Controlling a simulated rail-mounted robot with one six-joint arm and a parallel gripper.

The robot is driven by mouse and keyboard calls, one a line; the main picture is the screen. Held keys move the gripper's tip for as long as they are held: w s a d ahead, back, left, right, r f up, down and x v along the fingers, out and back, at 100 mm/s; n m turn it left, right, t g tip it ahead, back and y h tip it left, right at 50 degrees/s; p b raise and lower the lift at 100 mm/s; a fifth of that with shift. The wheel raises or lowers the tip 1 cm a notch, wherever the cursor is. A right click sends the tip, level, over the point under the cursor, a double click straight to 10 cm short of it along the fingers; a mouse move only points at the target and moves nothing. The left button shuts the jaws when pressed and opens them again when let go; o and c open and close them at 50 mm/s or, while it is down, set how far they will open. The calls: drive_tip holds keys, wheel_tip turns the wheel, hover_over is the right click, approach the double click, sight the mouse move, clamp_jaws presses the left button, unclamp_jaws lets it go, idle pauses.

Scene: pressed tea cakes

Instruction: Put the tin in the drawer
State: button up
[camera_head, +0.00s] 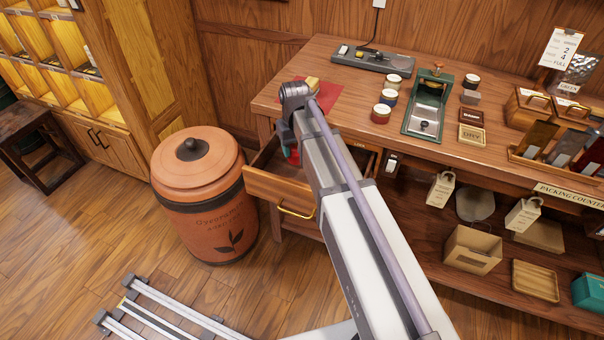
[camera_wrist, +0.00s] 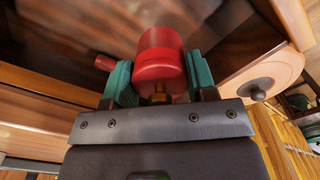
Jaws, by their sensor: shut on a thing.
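A red tin (camera_wrist: 161,58) sits between the teal fingers of my gripper (camera_wrist: 160,85) in the wrist view. My gripper is shut on it. In the head view my gripper (camera_head: 290,145) is at the open drawer (camera_head: 262,190), pointing down over its opening, and a bit of red shows at the fingers. The drawer is pulled out from the counter's left end, with a brass handle on its front. My arm hides part of the drawer's right side. I cannot tell whether the tin touches the drawer floor.
A lidded terracotta barrel (camera_head: 197,190) stands close left of the drawer. The counter (camera_head: 330,60) holds a red mat (camera_head: 330,97), several small tins, a green press (camera_head: 427,110) and a grey device (camera_head: 372,60). Another red object (camera_wrist: 104,62) shows at left in the wrist view.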

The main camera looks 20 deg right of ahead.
wheel_tip(320, 180, down, 7)
drive_tip(key=b, duration=0.4)
drive_tip(key=shift+b, duration=0.4)
drive_tip(key=shift+r, duration=0.3)
drive_tip(key=shift+f, duration=0.1)
drive_tip(key=o, duration=0.5)
drive_tip(key=shift+f, duration=0.1)
drive_tip(key=o, duration=0.4)
drive_tip(key=shift+o, duration=0.2)
